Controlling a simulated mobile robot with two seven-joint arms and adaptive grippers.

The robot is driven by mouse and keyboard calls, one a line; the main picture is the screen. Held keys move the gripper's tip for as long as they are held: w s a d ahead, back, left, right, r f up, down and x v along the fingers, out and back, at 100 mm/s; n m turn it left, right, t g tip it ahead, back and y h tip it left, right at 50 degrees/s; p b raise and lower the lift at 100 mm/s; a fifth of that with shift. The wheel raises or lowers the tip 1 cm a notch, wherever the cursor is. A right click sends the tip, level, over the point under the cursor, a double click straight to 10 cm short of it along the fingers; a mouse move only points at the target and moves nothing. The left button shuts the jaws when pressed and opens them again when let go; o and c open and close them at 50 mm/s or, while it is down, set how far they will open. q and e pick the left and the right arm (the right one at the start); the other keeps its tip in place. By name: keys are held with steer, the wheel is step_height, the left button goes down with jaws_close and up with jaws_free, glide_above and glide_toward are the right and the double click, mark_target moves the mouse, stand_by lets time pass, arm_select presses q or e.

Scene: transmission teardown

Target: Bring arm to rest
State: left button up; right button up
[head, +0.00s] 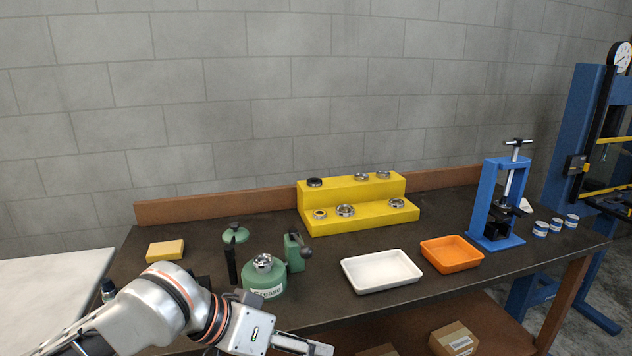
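My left arm (160,305) comes in from the lower left, in front of the workbench (330,305). Its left gripper (306,345) is at the bottom edge of the head view, pointing right, near the bench's front edge and apart from the items on top. The gripper is partly cut off by the frame, so I cannot tell whether its fingers are open or shut. I see nothing clearly held in it. My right arm and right gripper are not in view.
Close behind the arm stand a green grease pot (264,284), a green tool (295,250) and a yellow block (165,250). A white tray (381,288), orange tray (451,268), yellow stepped stand (350,221) with rings and blue press (484,205) stand farther right. Cardboard boxes (453,340) lie below.

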arm_select(q)
steer(key=w+a+f+n+t, duration=0.1)
steer(key=a+f+n+t, duration=0.15)
steer(key=f, duration=0.55)
steer(key=w+a+f+n+t, duration=0.15)
steer(key=f+t, duration=0.25)
steer(key=f, duration=0.5)
steer(key=s+a+f+m+y, duration=0.2)
steer(key=s+a+f+y, duration=0.3)
steer(key=s+a+f, duration=0.8)
step_height(320, 180, down, 4)
steer(key=shift+s+a+r, duration=0.2)
steer(key=shift+s+a, duration=0.15)
steer(key=shift+s, duration=0.3)
